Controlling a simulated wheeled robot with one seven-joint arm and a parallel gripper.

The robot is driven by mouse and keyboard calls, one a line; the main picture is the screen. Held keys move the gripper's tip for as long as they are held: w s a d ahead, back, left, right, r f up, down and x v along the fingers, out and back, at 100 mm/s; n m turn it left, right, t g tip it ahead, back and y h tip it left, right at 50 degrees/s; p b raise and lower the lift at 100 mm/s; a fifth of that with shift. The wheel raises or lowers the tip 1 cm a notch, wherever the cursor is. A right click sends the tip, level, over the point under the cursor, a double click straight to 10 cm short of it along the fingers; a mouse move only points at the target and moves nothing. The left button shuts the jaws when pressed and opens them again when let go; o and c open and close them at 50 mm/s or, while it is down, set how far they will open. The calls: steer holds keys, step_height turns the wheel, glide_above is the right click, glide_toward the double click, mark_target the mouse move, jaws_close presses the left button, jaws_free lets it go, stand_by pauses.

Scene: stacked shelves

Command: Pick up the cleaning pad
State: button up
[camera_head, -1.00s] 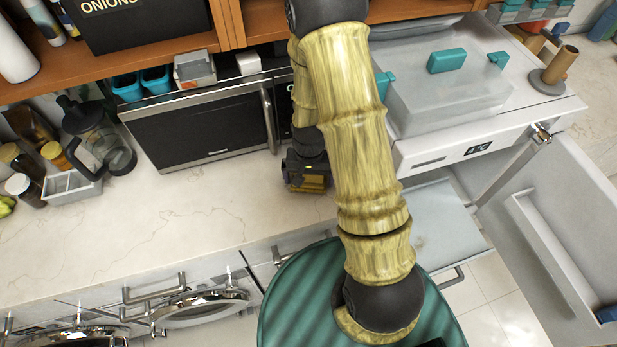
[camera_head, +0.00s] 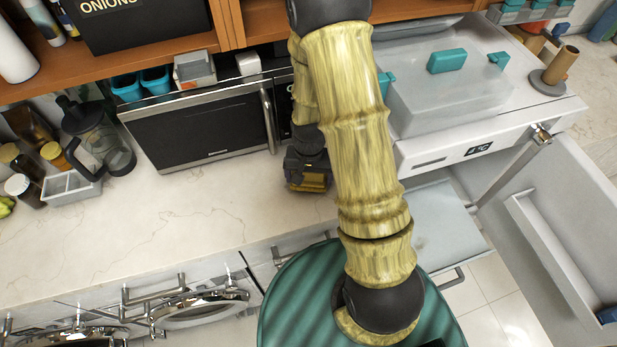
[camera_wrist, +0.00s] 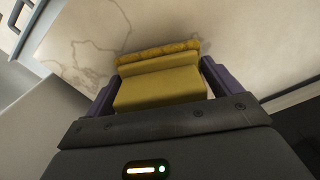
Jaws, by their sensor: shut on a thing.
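The cleaning pad (camera_wrist: 158,88) is a yellow block with a rougher strip along its far edge. In the wrist view it sits between the two purple fingers of my gripper (camera_wrist: 158,84), which is shut on it. In the head view the pad (camera_head: 314,181) shows as a small yellow patch at the end of my gripper (camera_head: 308,178), beside my arm and over the pale countertop (camera_head: 190,215). My arm hides part of this area. I cannot tell whether the pad touches the countertop.
A microwave (camera_head: 200,130) stands just left of my gripper. A blender jug (camera_head: 105,145) and jars are at the far left. On the right are an open fridge door (camera_head: 550,230) and a lidded clear box (camera_head: 450,90). The counter's front left is clear.

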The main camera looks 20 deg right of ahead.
step_height(320, 180, up, 9)
steer(key=shift+r+b, duration=0.1)
steer(key=shift+b, duration=0.65)
steer(key=o, duration=0.4)
steer(key=shift+c, duration=1)
